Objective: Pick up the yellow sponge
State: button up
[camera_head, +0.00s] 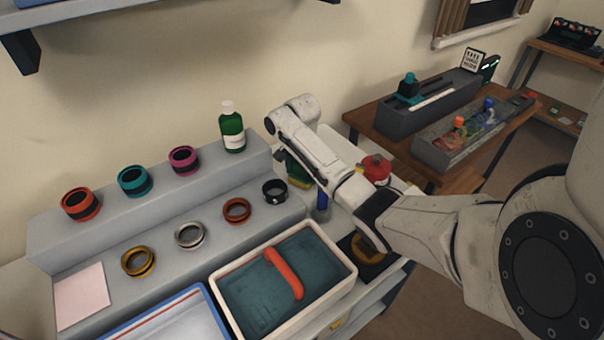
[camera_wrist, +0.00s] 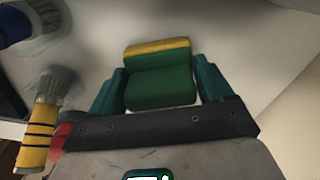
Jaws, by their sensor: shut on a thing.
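The sponge (camera_wrist: 160,88) has a green body and a yellow layer along its far edge. It lies between the two teal fingers of my gripper (camera_wrist: 158,68) in the wrist view, with a finger against each side. My gripper is shut on it. In the head view the sponge (camera_head: 298,170) shows only in part, as green and yellow behind my arm, and my gripper's fingers are mostly hidden there. I cannot tell whether the sponge is clear of the pale surface.
Brushes with yellow (camera_wrist: 38,130) and blue handles lie left of my gripper. A red container (camera_head: 375,168) stands right of my arm. Coloured rings and a green bottle (camera_head: 232,128) stand on the grey steps. A tray (camera_head: 335,292) with a red bar is in front.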

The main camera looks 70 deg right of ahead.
notch_tip(320, 180, up, 10)
jog(key=shift+p, duration=0.9)
jog(key=o, duration=0.6)
jog(key=c, duration=0.4)
jog(key=shift+o, duration=0.2)
jog(key=shift+r, duration=0.1)
